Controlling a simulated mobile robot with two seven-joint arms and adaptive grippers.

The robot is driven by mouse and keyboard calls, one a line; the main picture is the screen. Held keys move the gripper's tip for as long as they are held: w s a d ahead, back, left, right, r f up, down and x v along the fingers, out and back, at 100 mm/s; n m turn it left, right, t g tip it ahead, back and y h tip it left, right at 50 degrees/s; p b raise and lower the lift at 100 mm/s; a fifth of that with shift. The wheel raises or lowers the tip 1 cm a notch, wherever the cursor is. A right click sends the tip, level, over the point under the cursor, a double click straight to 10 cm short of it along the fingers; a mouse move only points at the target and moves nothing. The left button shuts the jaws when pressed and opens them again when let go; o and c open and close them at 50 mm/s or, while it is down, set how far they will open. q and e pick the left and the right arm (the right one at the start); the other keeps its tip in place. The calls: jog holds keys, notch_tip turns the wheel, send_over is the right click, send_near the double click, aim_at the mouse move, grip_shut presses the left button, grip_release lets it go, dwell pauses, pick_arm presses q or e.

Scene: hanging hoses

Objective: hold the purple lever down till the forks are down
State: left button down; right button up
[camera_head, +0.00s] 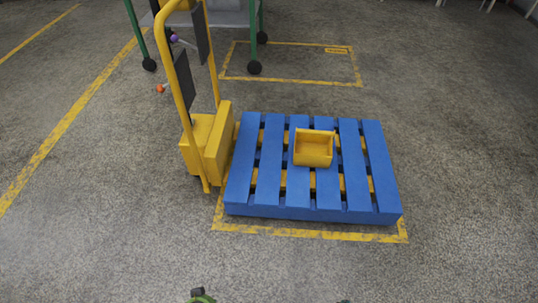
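A yellow stacker (202,150) with an upright tube frame stands at the left end of a blue pallet (270,165). The purple lever (175,39) shows as a small knob by the upper part of its frame. An orange-red knob (160,89) sticks out lower on the left. Yellow strips, seemingly the forks (283,180), show through gaps between the pallet slats; their height is hard to tell. Neither gripper is clearly in view. Only small green and dark parts, probably mine, show at the bottom edge, far from the lever.
A yellow open bin (313,153) sits on the pallet. The pallet lies within a yellow floor outline (290,233). A green-legged wheeled cart (258,42) stands behind the stacker. Floor in front and to the right is clear.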

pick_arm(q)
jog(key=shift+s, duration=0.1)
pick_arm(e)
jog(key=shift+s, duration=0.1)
pick_arm(q)
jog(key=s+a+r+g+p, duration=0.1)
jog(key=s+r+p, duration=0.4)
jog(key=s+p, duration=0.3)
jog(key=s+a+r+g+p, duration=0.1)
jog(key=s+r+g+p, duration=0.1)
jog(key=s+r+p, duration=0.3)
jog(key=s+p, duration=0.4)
jog(key=p, duration=0.1)
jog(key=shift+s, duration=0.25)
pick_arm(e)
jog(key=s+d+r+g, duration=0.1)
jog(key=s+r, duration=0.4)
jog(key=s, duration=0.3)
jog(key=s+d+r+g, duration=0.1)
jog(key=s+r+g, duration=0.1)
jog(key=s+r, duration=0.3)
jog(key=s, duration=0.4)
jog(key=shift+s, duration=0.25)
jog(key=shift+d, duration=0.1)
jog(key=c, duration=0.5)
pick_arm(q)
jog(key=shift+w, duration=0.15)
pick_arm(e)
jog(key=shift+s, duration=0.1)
